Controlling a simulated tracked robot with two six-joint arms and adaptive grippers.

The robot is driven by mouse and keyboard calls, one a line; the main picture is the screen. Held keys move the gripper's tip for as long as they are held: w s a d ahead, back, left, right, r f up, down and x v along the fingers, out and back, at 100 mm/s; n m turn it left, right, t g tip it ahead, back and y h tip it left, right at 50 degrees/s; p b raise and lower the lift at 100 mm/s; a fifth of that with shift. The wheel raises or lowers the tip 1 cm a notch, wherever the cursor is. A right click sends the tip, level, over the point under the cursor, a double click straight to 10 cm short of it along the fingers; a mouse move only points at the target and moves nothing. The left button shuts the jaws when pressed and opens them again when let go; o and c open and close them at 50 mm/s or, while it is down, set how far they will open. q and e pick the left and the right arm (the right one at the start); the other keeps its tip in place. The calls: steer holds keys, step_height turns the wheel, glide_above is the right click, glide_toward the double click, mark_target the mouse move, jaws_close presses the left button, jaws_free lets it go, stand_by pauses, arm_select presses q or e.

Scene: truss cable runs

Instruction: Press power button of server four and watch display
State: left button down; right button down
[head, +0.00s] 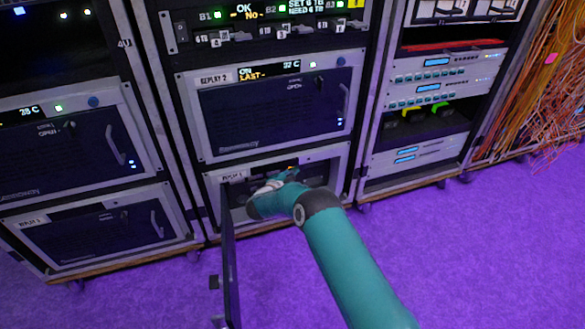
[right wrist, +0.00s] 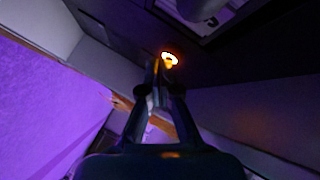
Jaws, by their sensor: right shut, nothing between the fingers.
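The lower server in the middle rack (head: 325,155) has its front door (head: 229,270) swung open toward me; its label is too small to read surely. My right gripper (head: 291,174) is at its opened front, shut and empty. In the right wrist view, an orange-lit ring button (right wrist: 169,58) glows just beyond the shut fingertips (right wrist: 158,72); I cannot tell whether they touch it. My left gripper is out of view.
Above is the server labelled REPLAY 2 (head: 270,105), door closed, display (head: 270,72) lit. Closed servers (head: 75,140) stand in the left rack. The right rack holds network gear (head: 430,90), with orange cables (head: 540,100) beyond. Purple floor (head: 480,260) is clear in front.

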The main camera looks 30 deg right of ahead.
steer(key=shift+w, duration=0.25)
steer(key=shift+s, duration=0.1)
stand_by(0.5)
steer(key=shift+s+a+p, duration=0.15)
steer(key=shift+s+p, duration=0.4)
steer(key=shift+s, duration=0.2)
steer(key=s+p, duration=0.2)
steer(key=s+a+p, duration=0.1)
steer(key=s+p, duration=0.1)
steer(key=s, duration=0.1)
steer(key=shift+a, duration=0.1)
steer(key=shift+w, duration=0.1)
stand_by(0.6)
